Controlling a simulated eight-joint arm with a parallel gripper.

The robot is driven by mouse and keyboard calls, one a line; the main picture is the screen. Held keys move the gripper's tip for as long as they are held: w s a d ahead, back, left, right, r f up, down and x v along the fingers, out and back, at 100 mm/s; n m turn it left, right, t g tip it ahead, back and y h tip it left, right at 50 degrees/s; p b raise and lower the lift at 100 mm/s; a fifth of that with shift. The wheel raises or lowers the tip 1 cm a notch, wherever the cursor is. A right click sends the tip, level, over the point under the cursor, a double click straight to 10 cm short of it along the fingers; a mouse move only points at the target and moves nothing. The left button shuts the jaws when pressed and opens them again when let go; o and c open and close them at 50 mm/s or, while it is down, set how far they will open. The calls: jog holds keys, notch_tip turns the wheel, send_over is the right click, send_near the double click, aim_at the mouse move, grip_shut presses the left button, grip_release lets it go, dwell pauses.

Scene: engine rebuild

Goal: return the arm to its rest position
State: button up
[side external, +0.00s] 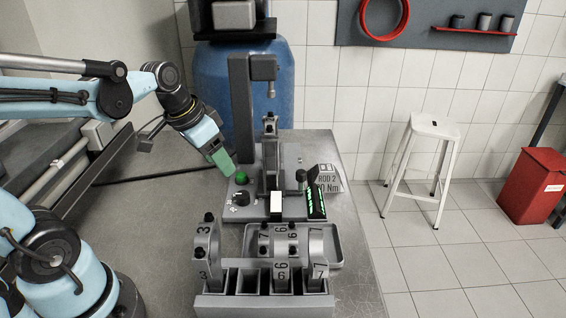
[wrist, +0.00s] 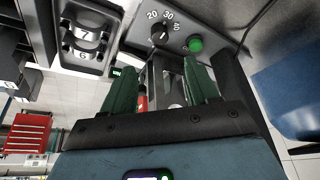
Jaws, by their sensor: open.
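My gripper (side external: 222,162) has green fingers and is open in the side view. It hangs at the left edge of the grey test fixture (side external: 245,205), close to the green button (side external: 241,177). In the wrist view the two fingers of my gripper (wrist: 160,80) stand apart with no part held between them. Beyond the fingertips are the dial (wrist: 160,32) marked 20, 30, 40 and the green button (wrist: 195,44). Whether a fingertip touches the fixture cannot be told.
A rack (side external: 264,305) with numbered caps and a tray (side external: 332,232) stand at the table's front. The fixture's column (side external: 240,100) rises just right of my gripper. A sign (side external: 328,182) reads ROD 2. A blue barrel (side external: 215,85), white stool (side external: 432,128) and red bin (side external: 533,185) stand beyond.

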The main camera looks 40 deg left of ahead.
jog(key=shift+s+d+n+t, duration=0.15)
jog(key=shift+s+d+t, duration=0.3)
jog(key=shift+d, duration=0.45)
jog(key=shift+s+d+n+t, duration=0.2)
jog(key=shift+s+d+t, duration=0.2)
jog(key=shift+d, duration=0.45)
jog(key=shift+s+d+n+t, duration=0.15)
jog(key=shift+s+d+t, duration=0.25)
jog(key=shift+d, duration=0.5)
